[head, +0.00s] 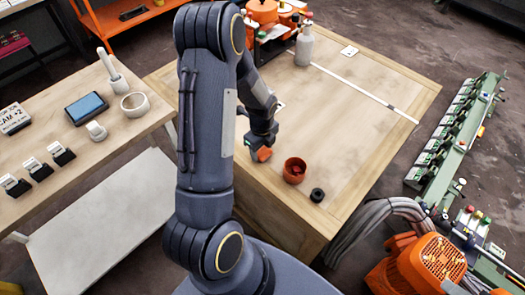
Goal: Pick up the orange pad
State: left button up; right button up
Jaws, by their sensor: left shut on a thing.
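My left gripper (261,146) reaches down over the near left part of the wooden table (330,125), behind my large dark arm. It is shut on the orange pad (264,155), which shows as a small orange shape right below the fingers. Whether the pad touches the table top or is lifted I cannot tell. My right gripper is not in view.
A red-brown bowl (295,170) with something red inside and a small black ring (317,195) stand just right of the gripper. A grey bottle (304,46) and orange equipment (268,12) are at the back. The table's middle and right are mostly clear.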

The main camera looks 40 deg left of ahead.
aim_at(262, 150)
pick_arm(q)
jog(key=shift+r, duration=0.4)
notch_tip(262, 150, up, 2)
jog(key=shift+r, duration=0.2)
jog(key=s+d+r, duration=0.7)
jog(key=s+r, duration=0.2)
jog(key=s, duration=0.3)
jog(key=shift+d+r, duration=0.2)
jog(key=shift+r, duration=0.2)
